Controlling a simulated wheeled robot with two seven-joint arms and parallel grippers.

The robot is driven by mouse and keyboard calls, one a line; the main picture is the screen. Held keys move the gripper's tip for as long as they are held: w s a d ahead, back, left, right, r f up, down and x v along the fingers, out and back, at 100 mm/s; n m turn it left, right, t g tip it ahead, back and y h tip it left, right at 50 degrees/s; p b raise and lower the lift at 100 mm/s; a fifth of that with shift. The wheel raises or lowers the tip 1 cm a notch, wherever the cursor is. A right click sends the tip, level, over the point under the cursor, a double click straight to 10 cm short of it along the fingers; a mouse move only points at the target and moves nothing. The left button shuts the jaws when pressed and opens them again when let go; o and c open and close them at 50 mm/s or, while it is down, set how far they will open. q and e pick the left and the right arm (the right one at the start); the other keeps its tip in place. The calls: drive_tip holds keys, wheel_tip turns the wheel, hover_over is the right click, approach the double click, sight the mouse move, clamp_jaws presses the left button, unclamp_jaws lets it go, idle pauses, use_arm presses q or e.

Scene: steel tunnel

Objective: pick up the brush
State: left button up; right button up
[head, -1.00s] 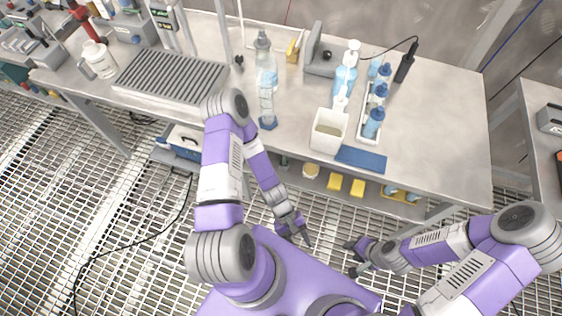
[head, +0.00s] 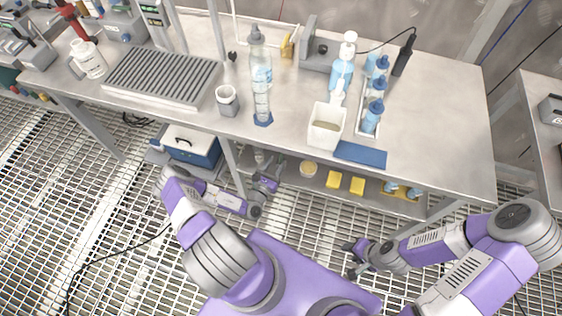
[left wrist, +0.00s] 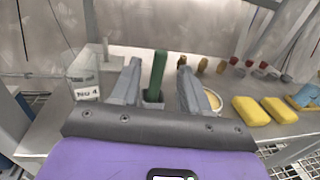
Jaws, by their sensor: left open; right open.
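A narrow green upright thing (left wrist: 158,72) stands in a small grey holder (left wrist: 153,100) on the lower shelf in the left wrist view. It looks like the brush's handle; no bristles show. My left gripper (left wrist: 156,82) is open, its two grey fingers to either side of the green thing in that view, with no clear contact. In the head view my left gripper (head: 266,184) is low at the front of the bench, by the lower shelf. My right gripper (head: 358,262) is open and empty beside my base. I cannot make out the brush in the head view.
A clear box labelled No 4 (left wrist: 84,78) stands left of the fingers. A round tub (left wrist: 212,98) and yellow sponges (left wrist: 251,110) lie to the right. The bench top (head: 430,120) overhangs the shelf. A blue box (head: 192,146) sits left of a bench leg (head: 233,165).

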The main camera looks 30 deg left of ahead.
sight(280, 156)
use_arm(q)
drive_tip(key=w+b, duration=0.1)
drive_tip(key=w, duration=0.3)
drive_tip(key=shift+a+f+b, duration=0.15)
drive_tip(key=shift+f+b, duration=0.05)
drive_tip(key=shift+b, duration=0.15)
drive_tip(key=shift+w+r, duration=0.15)
drive_tip(key=shift+w, duration=0.4)
clamp_jaws()
